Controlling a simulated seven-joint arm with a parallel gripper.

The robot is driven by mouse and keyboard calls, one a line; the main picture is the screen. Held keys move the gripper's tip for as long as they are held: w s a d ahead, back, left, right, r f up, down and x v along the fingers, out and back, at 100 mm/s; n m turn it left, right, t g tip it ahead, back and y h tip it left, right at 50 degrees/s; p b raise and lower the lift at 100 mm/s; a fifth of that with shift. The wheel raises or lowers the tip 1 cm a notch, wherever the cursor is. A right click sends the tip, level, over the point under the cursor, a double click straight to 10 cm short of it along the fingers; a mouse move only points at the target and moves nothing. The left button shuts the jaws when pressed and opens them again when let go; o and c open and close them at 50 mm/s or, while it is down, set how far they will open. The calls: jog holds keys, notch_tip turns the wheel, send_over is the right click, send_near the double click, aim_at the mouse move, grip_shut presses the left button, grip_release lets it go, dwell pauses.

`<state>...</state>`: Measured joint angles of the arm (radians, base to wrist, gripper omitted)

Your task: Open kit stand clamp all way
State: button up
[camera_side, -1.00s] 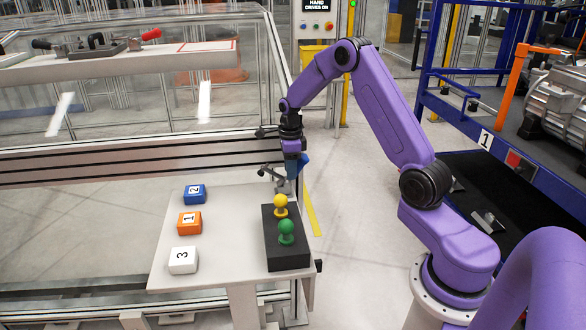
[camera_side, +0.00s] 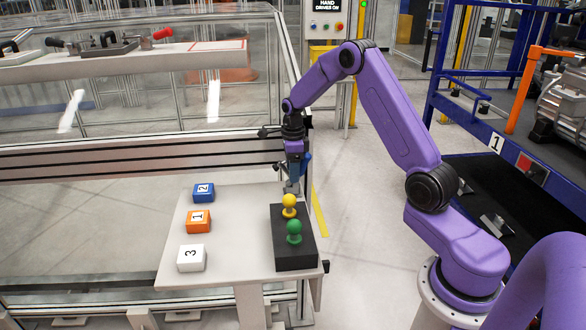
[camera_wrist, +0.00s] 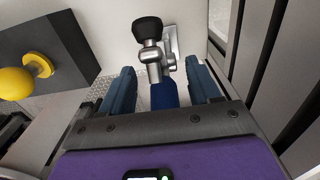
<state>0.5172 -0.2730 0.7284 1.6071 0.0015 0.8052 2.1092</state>
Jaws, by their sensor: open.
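The kit stand clamp (camera_wrist: 153,55) shows in the wrist view, with a metal arm, a black rubber tip and a mounting plate. Its blue handle (camera_wrist: 164,96) lies between my two fingers. My gripper (camera_wrist: 161,82) is open, with one finger on each side of the handle and visible gaps. In the side view my gripper (camera_side: 292,184) points down at the back right of the white stand (camera_side: 235,268), behind the black block. The clamp is largely hidden there, so its exact angle cannot be told.
The black block (camera_side: 296,259) carries a yellow knob (camera_side: 289,201) and a green knob (camera_side: 294,228). Blue (camera_side: 204,193), orange (camera_side: 198,221) and white (camera_side: 191,258) numbered blocks sit at left. A rail (camera_side: 140,157) runs behind the stand. The stand's middle is clear.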

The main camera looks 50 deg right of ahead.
notch_tip(320, 180, up, 9)
dwell(1.0)
jog(key=shift+d, duration=0.1)
